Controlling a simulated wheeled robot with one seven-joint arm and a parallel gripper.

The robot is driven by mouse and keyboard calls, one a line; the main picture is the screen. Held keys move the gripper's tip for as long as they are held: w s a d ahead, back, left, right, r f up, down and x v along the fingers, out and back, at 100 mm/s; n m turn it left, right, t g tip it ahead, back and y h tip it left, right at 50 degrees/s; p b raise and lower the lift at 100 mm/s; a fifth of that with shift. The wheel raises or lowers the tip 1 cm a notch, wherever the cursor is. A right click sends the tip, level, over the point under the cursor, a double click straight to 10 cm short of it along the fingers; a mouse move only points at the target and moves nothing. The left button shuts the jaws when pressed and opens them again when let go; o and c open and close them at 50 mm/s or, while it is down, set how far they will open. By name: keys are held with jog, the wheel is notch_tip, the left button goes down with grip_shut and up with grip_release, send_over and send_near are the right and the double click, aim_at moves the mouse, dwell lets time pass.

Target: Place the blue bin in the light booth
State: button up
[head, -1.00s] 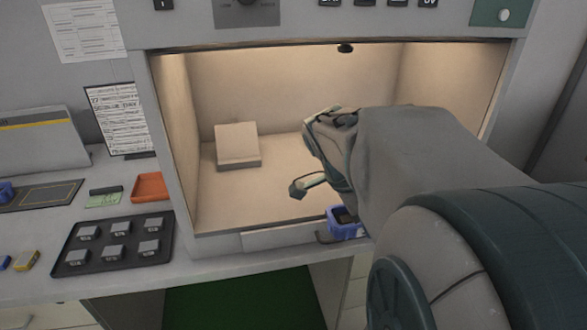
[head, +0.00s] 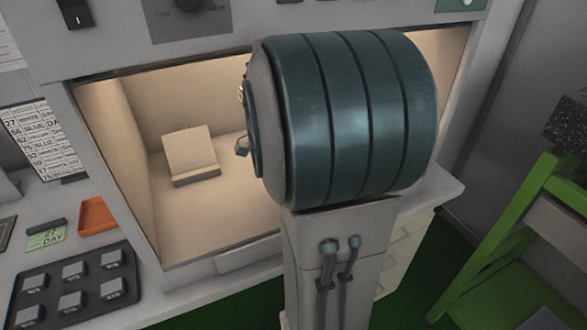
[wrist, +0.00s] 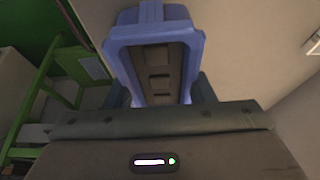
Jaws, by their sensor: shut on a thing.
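The blue bin (wrist: 196,45) fills the upper middle of the wrist view, with several dark blocky shapes inside it. My gripper (wrist: 161,92) is shut on the bin's near end, a finger showing at either side. In the head view my arm hides the bin and nearly all of the gripper. The light booth (head: 218,222) is lit and open at the front, and my arm covers its right half. I cannot tell how far the bin is from the booth floor.
A pale angled block (head: 191,152) stands at the booth's left rear. The booth floor in front of it is clear. Left of the booth are an orange tray (head: 98,216) and a dark tray (head: 75,284) of grey pieces. A green stool (head: 520,235) stands at right.

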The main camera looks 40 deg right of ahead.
jog(key=f+b, duration=0.2)
jog(key=f, duration=0.1)
jog(key=shift+w+f, duration=0.15)
jog(key=shift+w, duration=0.2)
jog(key=shift+s+d+f, duration=0.1)
jog(key=shift+f, duration=0.05)
jog(key=shift+f, duration=0.2)
jog(key=o, duration=1.1)
jog(key=shift+r, duration=0.1)
